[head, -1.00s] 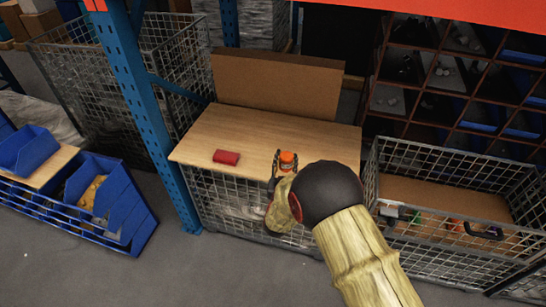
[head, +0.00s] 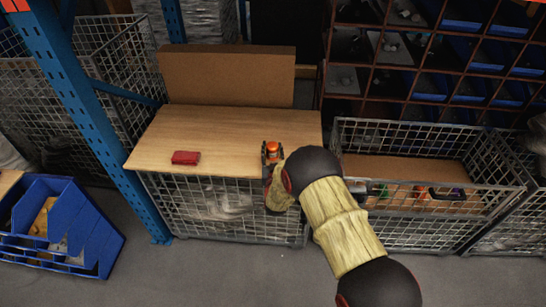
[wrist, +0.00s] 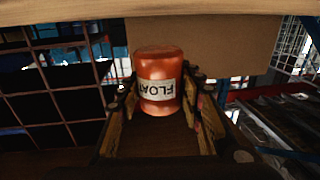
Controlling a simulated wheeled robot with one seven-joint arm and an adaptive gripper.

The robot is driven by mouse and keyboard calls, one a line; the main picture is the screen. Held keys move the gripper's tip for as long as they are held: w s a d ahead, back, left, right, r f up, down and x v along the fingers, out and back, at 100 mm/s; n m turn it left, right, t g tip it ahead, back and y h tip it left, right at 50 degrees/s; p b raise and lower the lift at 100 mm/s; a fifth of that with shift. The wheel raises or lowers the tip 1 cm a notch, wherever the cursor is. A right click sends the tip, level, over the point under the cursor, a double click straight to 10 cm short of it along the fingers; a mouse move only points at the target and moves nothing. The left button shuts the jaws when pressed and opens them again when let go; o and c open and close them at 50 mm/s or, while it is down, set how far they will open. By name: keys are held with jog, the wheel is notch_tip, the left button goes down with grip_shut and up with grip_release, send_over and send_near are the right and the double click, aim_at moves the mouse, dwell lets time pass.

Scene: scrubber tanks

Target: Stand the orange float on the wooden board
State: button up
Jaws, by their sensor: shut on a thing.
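The orange float (head: 272,147) is held in my gripper (head: 272,155) over the front right part of the wooden board (head: 220,130). In the wrist view the float (wrist: 160,85) sits between both fingers of my gripper (wrist: 158,100), its white label showing letters upside down. The wooden board (wrist: 100,14) is a pale strip across the top of that view, and the float appears apart from it. The head view does not show whether there is a gap under the float; my gripper and wrist hide its lower part.
A red block (head: 185,158) lies on the left part of the board. A brown cardboard panel (head: 226,78) stands along its back. A blue post (head: 75,110) rises at the left and a wire basket (head: 430,150) stands at the right. The board's middle is clear.

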aim_at(273, 155)
jog(key=shift+w+d+f+b, duration=0.15)
jog(key=shift+f+b, duration=0.55)
jog(key=shift+f, duration=1)
jog(key=shift+f, duration=0.15)
jog(key=o, duration=1)
jog(key=shift+o, duration=0.4)
